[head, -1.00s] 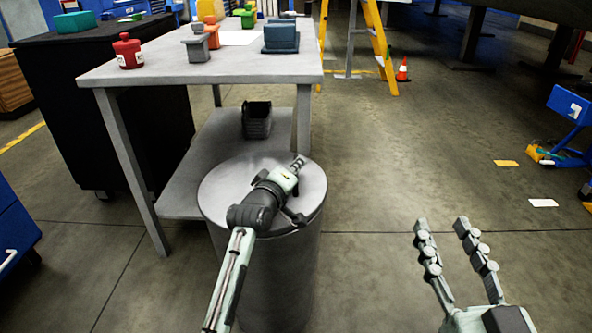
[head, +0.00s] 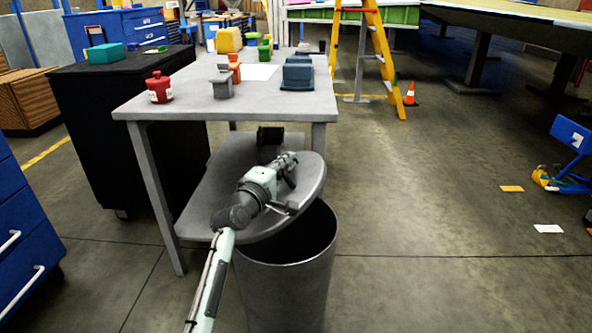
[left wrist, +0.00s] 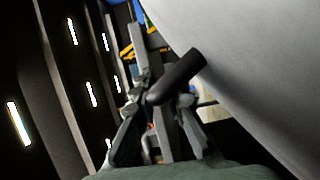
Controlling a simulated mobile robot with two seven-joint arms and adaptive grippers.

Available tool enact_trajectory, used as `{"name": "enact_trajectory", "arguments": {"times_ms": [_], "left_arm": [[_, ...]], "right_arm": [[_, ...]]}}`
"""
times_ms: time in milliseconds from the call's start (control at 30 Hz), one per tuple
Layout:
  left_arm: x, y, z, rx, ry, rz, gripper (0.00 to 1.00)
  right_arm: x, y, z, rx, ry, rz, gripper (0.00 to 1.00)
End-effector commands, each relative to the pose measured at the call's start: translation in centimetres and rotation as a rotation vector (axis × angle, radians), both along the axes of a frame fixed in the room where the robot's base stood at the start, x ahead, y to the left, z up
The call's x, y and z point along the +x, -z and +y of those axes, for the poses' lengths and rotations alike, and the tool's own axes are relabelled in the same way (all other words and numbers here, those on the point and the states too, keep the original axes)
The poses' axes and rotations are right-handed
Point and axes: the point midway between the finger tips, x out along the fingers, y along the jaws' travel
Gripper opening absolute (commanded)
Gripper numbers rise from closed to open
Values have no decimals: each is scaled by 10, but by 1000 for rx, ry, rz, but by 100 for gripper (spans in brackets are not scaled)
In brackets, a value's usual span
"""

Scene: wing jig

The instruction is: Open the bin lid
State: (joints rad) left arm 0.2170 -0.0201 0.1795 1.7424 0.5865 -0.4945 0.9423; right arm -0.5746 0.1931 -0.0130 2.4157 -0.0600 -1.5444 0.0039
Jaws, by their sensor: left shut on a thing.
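The round grey bin lid (head: 313,182) is tilted up and shifted to the left over the grey bin (head: 290,300). The dark mouth of the bin shows on its right side. My left gripper (head: 286,182) is over the top of the lid, shut on its handle. In the left wrist view, the dark bar handle (left wrist: 180,78) lies between the fingers of the left gripper (left wrist: 160,108), and the pale lid (left wrist: 255,60) fills the right side. The handle is hidden by the gripper in the head view. My right gripper is not in view.
A grey worktable (head: 190,105) with several containers on top stands just behind the bin, its lower shelf (head: 205,195) close to the lid. A black cabinet (head: 90,140) stands at the left. The floor right of the bin is clear.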

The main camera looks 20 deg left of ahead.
Motion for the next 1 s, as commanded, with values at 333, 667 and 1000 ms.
{"name": "enact_trajectory", "arguments": {"times_ms": [333, 667, 1000], "left_arm": [[-18, -48, 65, -295, -4, -90, 0], [-38, -69, 133, -577, -3, -172, 0], [-51, -74, 178, -758, -1, -223, 0]], "right_arm": [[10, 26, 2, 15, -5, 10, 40], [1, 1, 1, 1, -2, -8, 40], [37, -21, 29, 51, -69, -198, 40]]}}
